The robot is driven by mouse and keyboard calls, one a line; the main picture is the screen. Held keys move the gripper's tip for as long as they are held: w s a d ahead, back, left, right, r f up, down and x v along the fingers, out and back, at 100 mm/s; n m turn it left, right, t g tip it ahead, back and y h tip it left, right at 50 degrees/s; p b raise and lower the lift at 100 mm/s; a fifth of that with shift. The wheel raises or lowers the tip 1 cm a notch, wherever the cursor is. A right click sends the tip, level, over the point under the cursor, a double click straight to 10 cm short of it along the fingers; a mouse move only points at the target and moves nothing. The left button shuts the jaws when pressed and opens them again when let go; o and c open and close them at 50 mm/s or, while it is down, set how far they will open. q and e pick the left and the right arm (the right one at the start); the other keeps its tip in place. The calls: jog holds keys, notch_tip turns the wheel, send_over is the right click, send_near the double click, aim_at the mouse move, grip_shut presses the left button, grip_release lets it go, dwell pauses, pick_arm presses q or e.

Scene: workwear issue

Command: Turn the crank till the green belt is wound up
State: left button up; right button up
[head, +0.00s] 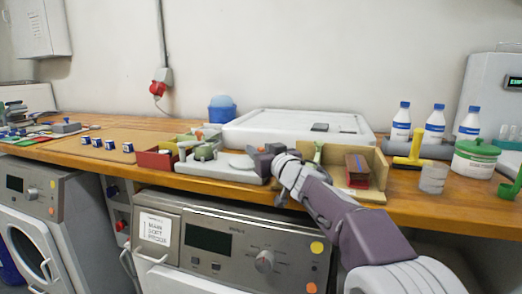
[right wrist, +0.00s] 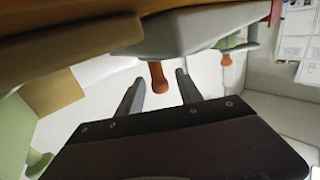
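The winder (head: 222,168), a light grey base with a round disc, stands at the front edge of the bench. A green part (head: 204,152), perhaps the green belt, shows at its left; how much is wound I cannot tell. My right gripper (head: 268,152) is at the winder's right end and hides part of it. In the right wrist view, the orange crank handle (right wrist: 158,77) points in between the two fingertips of my right gripper (right wrist: 158,88). The fingers are open, with a gap on both sides of the handle. My left gripper is not in view.
A red tray (head: 156,160) stands left of the winder, and a wooden box (head: 372,190) right of it. A white case (head: 290,127) lies behind. Several bottles (head: 436,124) and a green-lidded tub (head: 475,158) stand at the right. Appliances fill the space below the bench.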

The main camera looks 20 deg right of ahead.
jog(key=shift+r, duration=0.1)
jog(key=s, duration=0.2)
jog(key=s+p, duration=0.1)
jog(key=s, duration=0.2)
jog(key=s+d+p, duration=0.1)
jog(key=s, duration=0.2)
jog(key=shift+r, duration=0.15)
jog(key=shift+s+d, duration=0.1)
jog(key=shift+s, duration=0.45)
